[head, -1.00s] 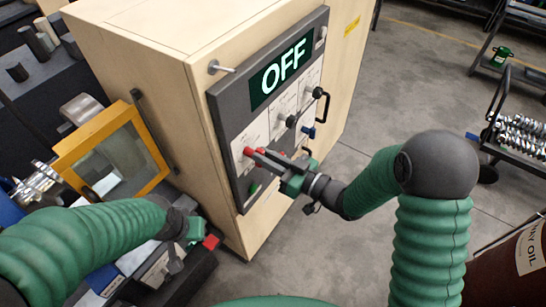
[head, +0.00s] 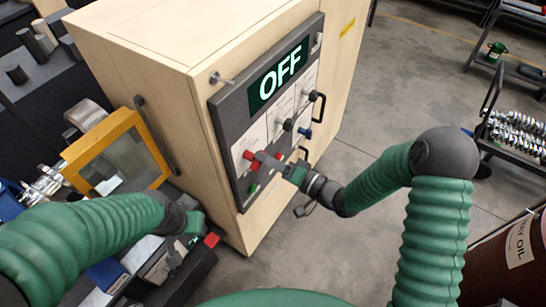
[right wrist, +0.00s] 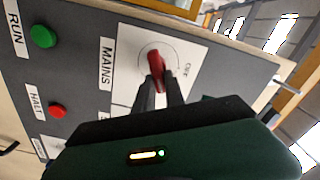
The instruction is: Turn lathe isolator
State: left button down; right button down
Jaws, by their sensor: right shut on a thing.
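The isolator is a red handle (right wrist: 156,70) on a round dial beside the "MAINS" label in the right wrist view, with "OFF" printed near it. In the head view the red handle (head: 249,155) is at the lower left of the grey panel (head: 228,120) on the wooden cabinet. My right gripper (head: 266,159) is at the handle. In the right wrist view its two dark fingers (right wrist: 158,88) are shut on the handle. The panel's display (head: 280,74) reads "OFF". My left gripper (head: 196,232) is low beside the cabinet, its fingers unclear.
A green RUN button (right wrist: 42,36) and a red HALT button (right wrist: 57,111) are near the isolator. Black handles (head: 317,108) stick out of the panel. A yellow-framed guard (head: 115,155) stands left of the cabinet. A trolley (head: 515,140) is at right. Floor between is clear.

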jog(key=shift+w+a+r+m+p, duration=0.15)
jog(key=shift+m+p, duration=0.3)
jog(key=shift+m, duration=0.95)
jog(key=shift+w+m+p, duration=0.1)
jog(key=shift+m+p, duration=0.35)
jog(key=shift+m, duration=0.95)
jog(key=c, duration=1.8)
grip_release()
jog(key=o, duration=0.4)
jog(key=shift+s, duration=0.15)
jog(key=shift+f, duration=0.2)
